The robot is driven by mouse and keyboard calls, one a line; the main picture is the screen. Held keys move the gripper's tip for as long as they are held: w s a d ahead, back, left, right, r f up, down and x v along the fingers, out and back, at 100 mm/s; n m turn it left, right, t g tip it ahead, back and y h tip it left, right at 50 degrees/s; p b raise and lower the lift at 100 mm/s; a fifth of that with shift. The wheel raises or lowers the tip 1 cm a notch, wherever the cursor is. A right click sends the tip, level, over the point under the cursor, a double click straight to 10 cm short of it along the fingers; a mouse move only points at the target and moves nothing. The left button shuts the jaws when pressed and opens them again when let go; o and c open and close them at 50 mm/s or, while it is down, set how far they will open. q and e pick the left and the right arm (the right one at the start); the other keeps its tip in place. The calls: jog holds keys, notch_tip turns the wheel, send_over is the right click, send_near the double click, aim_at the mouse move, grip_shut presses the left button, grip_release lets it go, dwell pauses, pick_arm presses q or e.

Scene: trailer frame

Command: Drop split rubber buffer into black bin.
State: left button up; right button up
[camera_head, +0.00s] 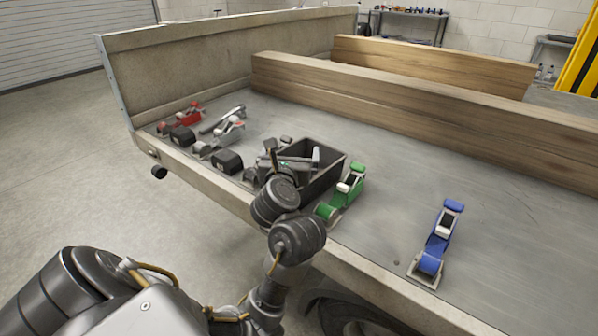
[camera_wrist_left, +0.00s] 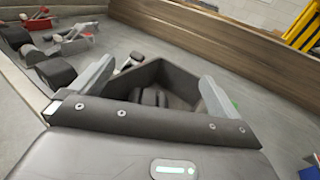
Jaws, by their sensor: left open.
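The black bin (camera_head: 325,177) stands on the trailer bed near its front edge. In the left wrist view the bin (camera_wrist_left: 185,80) opens below my gripper, with dark block-like pieces (camera_wrist_left: 150,97) at its bottom. My left gripper (camera_head: 298,160) is over the bin's opening. Its two fingers (camera_wrist_left: 156,70) are spread wide with nothing between them. Black rubber blocks (camera_head: 182,136) and (camera_head: 228,161) lie left of the bin along the edge; one also shows in the left wrist view (camera_wrist_left: 55,71). I cannot tell which piece is split. My right gripper is not in view.
A green ratchet strap (camera_head: 345,190) lies close right of the bin, and a blue one (camera_head: 437,240) further right. Wooden beams (camera_head: 420,98) cross behind. The bed between green and blue straps is clear.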

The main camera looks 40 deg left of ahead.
pick_arm(q)
jog(key=p+v, duration=0.1)
jog(key=v, duration=0.3)
jog(key=shift+r, duration=0.1)
jog(key=shift+s+d, duration=0.25)
jog(key=shift+s, duration=0.15)
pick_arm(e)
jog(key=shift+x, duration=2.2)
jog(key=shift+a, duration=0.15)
